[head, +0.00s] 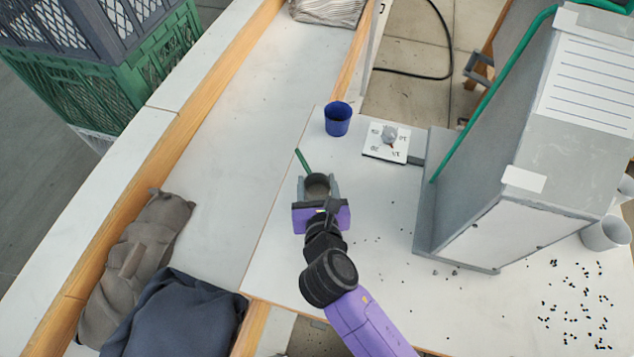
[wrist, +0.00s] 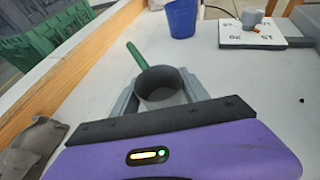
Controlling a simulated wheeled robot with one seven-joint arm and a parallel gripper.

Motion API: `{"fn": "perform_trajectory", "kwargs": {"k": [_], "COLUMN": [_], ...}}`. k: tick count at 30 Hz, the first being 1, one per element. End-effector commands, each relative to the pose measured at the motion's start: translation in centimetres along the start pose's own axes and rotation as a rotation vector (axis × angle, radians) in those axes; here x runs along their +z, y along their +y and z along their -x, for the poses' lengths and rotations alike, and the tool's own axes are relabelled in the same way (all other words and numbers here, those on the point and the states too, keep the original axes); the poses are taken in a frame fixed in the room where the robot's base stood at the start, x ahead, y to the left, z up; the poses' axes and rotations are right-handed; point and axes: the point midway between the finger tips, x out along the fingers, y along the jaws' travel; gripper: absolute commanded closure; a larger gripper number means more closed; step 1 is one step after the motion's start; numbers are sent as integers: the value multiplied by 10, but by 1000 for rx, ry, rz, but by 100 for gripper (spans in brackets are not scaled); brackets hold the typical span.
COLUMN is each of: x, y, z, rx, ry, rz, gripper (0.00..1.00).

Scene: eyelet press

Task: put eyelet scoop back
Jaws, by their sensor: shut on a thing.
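The eyelet scoop (head: 317,186) is a small dark grey cup with a green handle pointing up and left. It also shows in the wrist view (wrist: 158,86), its round opening facing up. My gripper (head: 318,190) is shut on the scoop's cup, with one grey finger on each side; it shows in the wrist view too (wrist: 160,98). The scoop is over the white table near its left edge. I cannot tell whether it touches the table. The inside of the cup looks grey, and its lower part is hidden by my gripper.
A blue cup (head: 338,119) stands behind the scoop. A white dial plate with a grey knob (head: 388,142) lies right of it, beside the large grey press (head: 500,150). Small dark eyelets (head: 580,305) are scattered at right. Dark cloth (head: 180,315) lies at lower left.

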Motion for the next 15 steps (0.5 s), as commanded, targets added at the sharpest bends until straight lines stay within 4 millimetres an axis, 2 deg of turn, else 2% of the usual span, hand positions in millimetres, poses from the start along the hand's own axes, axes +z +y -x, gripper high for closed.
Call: {"fn": "perform_trajectory", "kwargs": {"k": [7,8,11,15], "x": [-2,-2,-2,-2], "y": [0,0,0,0], "z": [-1,-1,-1,-1], "rx": [0,-1,-1,0], "ry": [0,0,0,0], "rz": [0,-1,-1,-1], "gripper": [91,45,26,25]}}
